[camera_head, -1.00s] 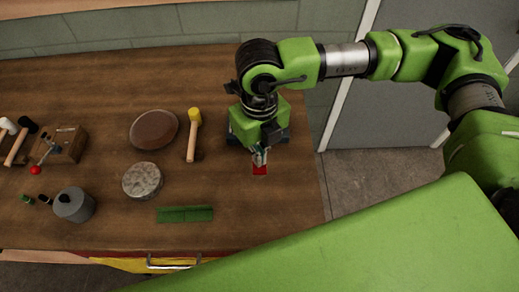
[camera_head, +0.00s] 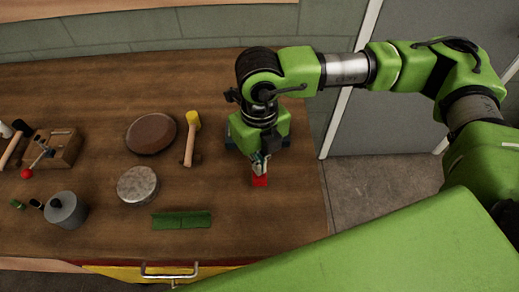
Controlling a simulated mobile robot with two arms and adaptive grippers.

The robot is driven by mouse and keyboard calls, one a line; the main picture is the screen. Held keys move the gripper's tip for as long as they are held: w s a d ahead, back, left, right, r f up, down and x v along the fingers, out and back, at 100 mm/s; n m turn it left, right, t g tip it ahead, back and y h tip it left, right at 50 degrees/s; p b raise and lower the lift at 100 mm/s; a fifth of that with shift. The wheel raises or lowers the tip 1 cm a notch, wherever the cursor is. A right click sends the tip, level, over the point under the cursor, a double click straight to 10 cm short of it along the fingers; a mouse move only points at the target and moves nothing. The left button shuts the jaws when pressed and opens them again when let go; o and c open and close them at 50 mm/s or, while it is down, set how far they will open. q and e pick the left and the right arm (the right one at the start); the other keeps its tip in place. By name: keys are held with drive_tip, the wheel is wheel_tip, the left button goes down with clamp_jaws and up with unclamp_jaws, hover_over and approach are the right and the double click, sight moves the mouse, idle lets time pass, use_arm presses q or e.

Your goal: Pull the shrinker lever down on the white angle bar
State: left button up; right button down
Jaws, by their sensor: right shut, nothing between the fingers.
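My right gripper (camera_head: 259,168) points down over the right end of the wooden bench, with its fingers shut. A small red piece (camera_head: 260,181) shows right at its fingertips; whether they touch it I cannot tell. A dark base (camera_head: 236,136) is mostly hidden behind the gripper, so I cannot make out its form. A lever with a red knob (camera_head: 27,173) rises from a wooden block (camera_head: 62,151) at the far left, well away from the gripper. I cannot make out a white angle bar; a green angle-shaped strip (camera_head: 181,220) lies near the front edge. My left gripper is out of view.
A drawer handle (camera_head: 168,271) shows at the front. Bare bench lies between the mallet and gripper.

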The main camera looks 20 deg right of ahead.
wheel_tip(320, 180, up, 10)
drive_tip(key=p, duration=0.4)
drive_tip(key=shift+r, duration=0.2)
idle(0.4)
idle(0.6)
